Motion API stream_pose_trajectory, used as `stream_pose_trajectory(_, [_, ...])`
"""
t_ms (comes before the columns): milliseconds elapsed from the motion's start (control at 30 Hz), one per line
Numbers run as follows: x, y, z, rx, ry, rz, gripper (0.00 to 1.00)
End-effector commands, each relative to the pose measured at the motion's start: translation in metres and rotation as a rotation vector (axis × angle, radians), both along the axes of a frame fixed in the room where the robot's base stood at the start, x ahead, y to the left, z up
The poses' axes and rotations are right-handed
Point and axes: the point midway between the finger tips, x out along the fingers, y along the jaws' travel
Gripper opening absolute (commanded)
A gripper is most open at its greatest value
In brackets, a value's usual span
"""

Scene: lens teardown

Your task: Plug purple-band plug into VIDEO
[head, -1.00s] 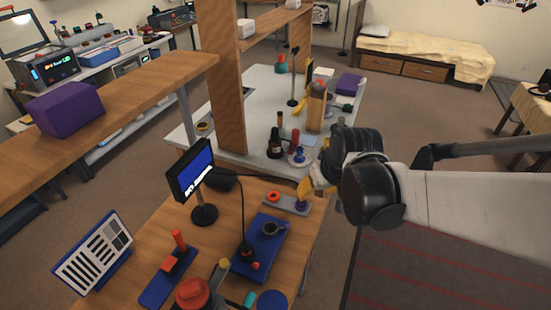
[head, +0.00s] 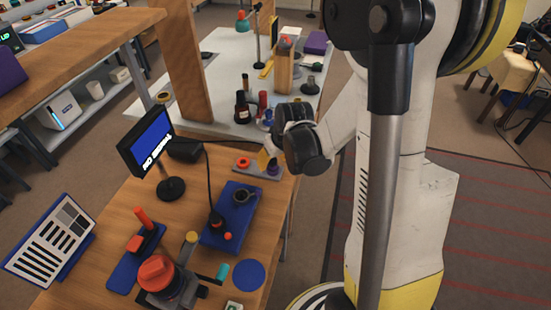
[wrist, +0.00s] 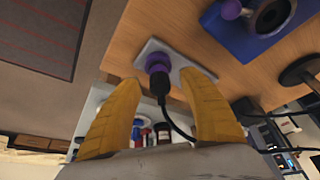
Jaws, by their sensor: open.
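The purple-band plug (wrist: 158,62) sits upright on a light grey plate (wrist: 178,56) at the table edge, its black body and cable toward me in the wrist view. In the head view its purple part (head: 274,170) shows just below my gripper. My gripper (wrist: 163,78) is open, its yellow fingers on either side of the plug with visible gaps. In the head view, my gripper (head: 266,160) is over the plate's right end. A blue board (head: 231,226) carries a black ring part; the wrist view shows a purple fitting (wrist: 231,9) beside it. No VIDEO label is readable.
A monitor (head: 151,145) with a blue screen stands behind the board. A red ring (head: 243,162) is on the plate's other end. A red-topped device (head: 158,273) and a blue disc (head: 249,275) stand nearer. A wooden post (head: 186,80) rises behind.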

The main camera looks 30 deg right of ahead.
Motion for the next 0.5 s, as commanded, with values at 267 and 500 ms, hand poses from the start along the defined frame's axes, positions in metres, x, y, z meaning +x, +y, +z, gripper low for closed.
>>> stream_pose_trajectory(267, [0.0063,-0.0001,-0.0147,0.0,0.0,0.0,0.5])
stream_pose_trajectory(500, [0.0063,0.0,-0.0141,0.0,0.0,0.0,0.39])
